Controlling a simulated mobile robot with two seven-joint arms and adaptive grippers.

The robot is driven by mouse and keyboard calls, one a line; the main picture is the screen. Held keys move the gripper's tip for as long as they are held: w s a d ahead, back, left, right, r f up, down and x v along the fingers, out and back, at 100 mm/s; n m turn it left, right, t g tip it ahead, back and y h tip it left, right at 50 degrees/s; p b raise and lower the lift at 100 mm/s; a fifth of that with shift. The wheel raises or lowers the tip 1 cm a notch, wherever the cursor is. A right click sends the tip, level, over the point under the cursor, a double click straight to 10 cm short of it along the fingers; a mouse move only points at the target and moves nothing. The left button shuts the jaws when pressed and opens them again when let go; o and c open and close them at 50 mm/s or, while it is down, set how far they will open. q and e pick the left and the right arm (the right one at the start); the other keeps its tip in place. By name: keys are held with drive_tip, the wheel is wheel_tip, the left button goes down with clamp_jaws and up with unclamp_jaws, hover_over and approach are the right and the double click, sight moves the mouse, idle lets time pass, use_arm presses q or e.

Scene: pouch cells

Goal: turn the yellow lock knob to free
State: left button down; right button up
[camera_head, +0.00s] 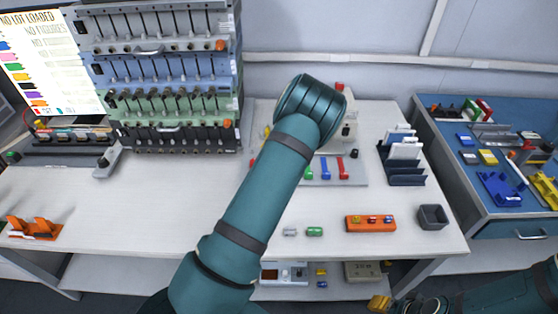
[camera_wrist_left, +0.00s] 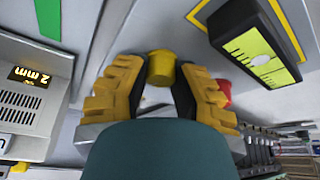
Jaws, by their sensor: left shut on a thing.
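The yellow lock knob (camera_wrist_left: 161,68) shows in the left wrist view between the fingertips of my left gripper (camera_wrist_left: 158,85). The orange-yellow fingers with dark pads are closed on the knob from both sides. In the head view my left arm covers that gripper and the knob. My right gripper (camera_head: 380,302) shows only as a small yellow-orange part at the lower edge of the head view, away from the bench things, and its opening cannot be made out.
A panel with a lit "2 mm" display (camera_wrist_left: 30,76) and a yellow-green scale block (camera_wrist_left: 262,55) flank the knob. Green, blue and red levers (camera_head: 325,168) lie by my arm. A dark rack (camera_head: 403,165), orange tray (camera_head: 370,224) and grey bin (camera_head: 433,216) stand right. The bench's left front is mostly clear.

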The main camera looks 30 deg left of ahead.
use_arm(q)
drive_tip(key=shift+n+g, duration=0.3)
drive_tip(key=shift+n, duration=0.6)
drive_tip(key=shift+f, duration=0.1)
drive_tip(key=c, duration=0.7)
unclamp_jaws()
drive_tip(key=v, duration=1.2)
